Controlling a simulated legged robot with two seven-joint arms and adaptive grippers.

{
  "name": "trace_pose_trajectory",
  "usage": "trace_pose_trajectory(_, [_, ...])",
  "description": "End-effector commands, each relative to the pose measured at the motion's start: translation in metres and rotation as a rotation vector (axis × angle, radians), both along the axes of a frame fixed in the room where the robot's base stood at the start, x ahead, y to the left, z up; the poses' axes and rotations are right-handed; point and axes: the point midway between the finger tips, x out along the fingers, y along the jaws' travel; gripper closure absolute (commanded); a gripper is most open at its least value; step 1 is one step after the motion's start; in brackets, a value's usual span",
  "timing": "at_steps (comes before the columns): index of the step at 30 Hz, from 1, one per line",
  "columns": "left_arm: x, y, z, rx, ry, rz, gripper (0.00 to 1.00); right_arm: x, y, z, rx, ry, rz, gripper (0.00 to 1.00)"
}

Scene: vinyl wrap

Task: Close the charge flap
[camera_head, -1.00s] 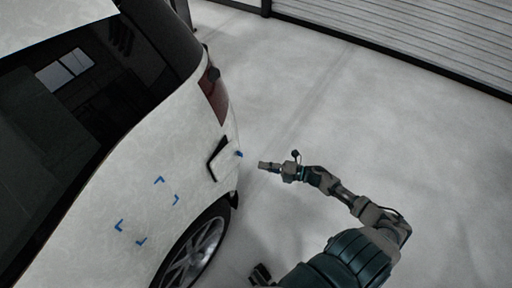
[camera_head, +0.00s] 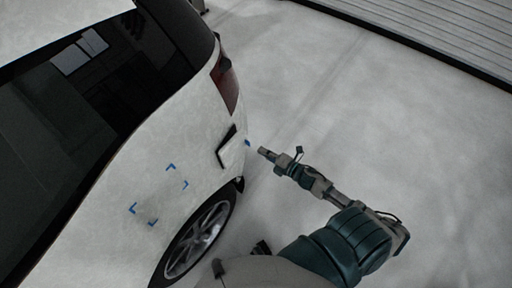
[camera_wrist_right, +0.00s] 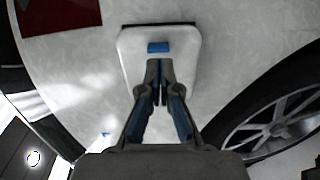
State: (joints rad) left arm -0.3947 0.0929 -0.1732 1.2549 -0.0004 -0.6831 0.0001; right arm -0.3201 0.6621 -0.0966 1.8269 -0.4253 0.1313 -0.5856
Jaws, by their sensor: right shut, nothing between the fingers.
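The charge flap (camera_head: 231,154) is a white panel on the car's rear side. In the head view it stands out from the body, with a dark gap along its upper-left edge. A small blue patch marks its outer end. In the right wrist view the flap (camera_wrist_right: 185,48) is a rounded white panel with the blue patch (camera_wrist_right: 158,47) near its middle. My right gripper (camera_head: 262,151) is shut and empty, just right of the flap. In the wrist view its fingertips (camera_wrist_right: 156,63) point at the flap just below the patch; contact cannot be told. My left gripper is not in view.
The white car (camera_head: 185,120) fills the left side, with a red tail light (camera_head: 226,84) above the flap and a rear wheel (camera_head: 200,240) below. Blue corner marks (camera_head: 171,167) lie on its side. The grey floor (camera_head: 400,130) to the right is clear.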

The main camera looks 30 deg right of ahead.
Motion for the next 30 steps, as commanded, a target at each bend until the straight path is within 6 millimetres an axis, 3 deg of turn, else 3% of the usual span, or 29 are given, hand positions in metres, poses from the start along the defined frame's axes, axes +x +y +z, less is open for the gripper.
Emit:
trace_pose_trajectory(6, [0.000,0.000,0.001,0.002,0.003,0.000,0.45,0.030,0.013,-0.003,-0.002,-0.002,0.000,1.00])
trace_pose_trajectory(22, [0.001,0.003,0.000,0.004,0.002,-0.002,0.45,0.039,0.014,-0.006,0.001,0.000,0.008,1.00])
trace_pose_trajectory(30, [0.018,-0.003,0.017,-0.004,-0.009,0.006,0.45,0.067,0.013,-0.009,0.015,0.005,0.128,1.00])
